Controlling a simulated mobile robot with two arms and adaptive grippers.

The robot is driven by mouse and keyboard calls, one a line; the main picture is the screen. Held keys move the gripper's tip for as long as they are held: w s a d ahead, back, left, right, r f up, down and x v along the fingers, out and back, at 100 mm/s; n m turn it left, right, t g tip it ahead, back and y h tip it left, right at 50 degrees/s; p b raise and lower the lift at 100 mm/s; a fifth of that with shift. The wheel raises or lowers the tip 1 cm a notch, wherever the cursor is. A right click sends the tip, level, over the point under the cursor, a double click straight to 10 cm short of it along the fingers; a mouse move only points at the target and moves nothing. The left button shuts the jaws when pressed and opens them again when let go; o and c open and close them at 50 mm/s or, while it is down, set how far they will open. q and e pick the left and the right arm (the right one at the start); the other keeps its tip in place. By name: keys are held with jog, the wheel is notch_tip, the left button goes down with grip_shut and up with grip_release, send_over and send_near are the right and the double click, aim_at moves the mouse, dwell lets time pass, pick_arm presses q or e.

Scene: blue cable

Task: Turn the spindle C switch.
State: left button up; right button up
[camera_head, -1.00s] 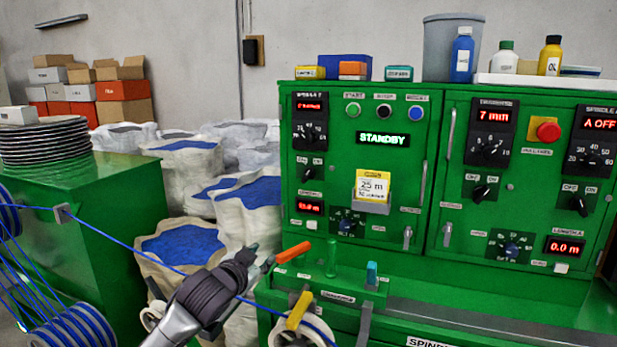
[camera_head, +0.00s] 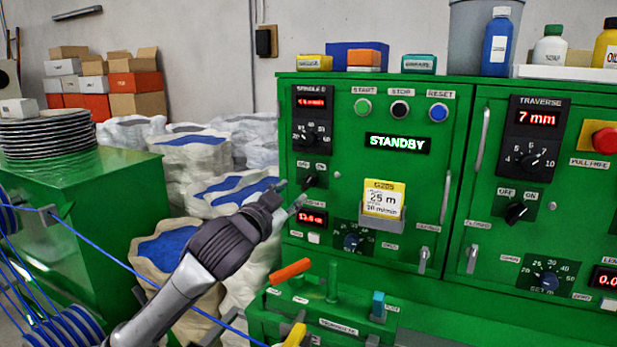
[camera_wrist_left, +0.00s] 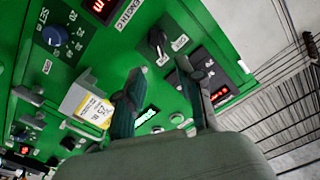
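The leftmost OFF/ON switch (camera_head: 310,180) is a black knob on the green panel, below a spindle dial (camera_head: 305,138) whose label letter is too small to read surely. The knob also shows in the left wrist view (camera_wrist_left: 158,42), beyond the gap between the fingers. My left gripper (camera_head: 291,194) is open and empty, just below and left of this knob in the head view. Its two fingers stand apart in the wrist view (camera_wrist_left: 162,95), with no clear contact on the knob. My right gripper is not in view.
A yellow-and-white card (camera_head: 383,198) sits in a holder right of the gripper. An orange handle (camera_head: 290,271) and a green post (camera_head: 333,282) stand below. White sacks (camera_head: 190,165) lie behind the arm. A STANDBY display (camera_head: 397,143) is lit.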

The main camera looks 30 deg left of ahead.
aim_at(309, 181)
pick_arm(q)
jog(key=w+p, duration=0.1)
jog(key=w, duration=0.3)
jog(key=shift+w+a+r, duration=0.1)
jog(key=shift+w, duration=0.1)
jog(key=w+p, duration=0.1)
jog(key=w, duration=0.3)
jog(key=shift+w+a, duration=0.15)
jog(key=shift+w, duration=0.25)
jog(key=shift+w+f, duration=0.2)
jog(key=shift+w, duration=0.1)
jog(key=shift+c, duration=0.4)
grip_shut()
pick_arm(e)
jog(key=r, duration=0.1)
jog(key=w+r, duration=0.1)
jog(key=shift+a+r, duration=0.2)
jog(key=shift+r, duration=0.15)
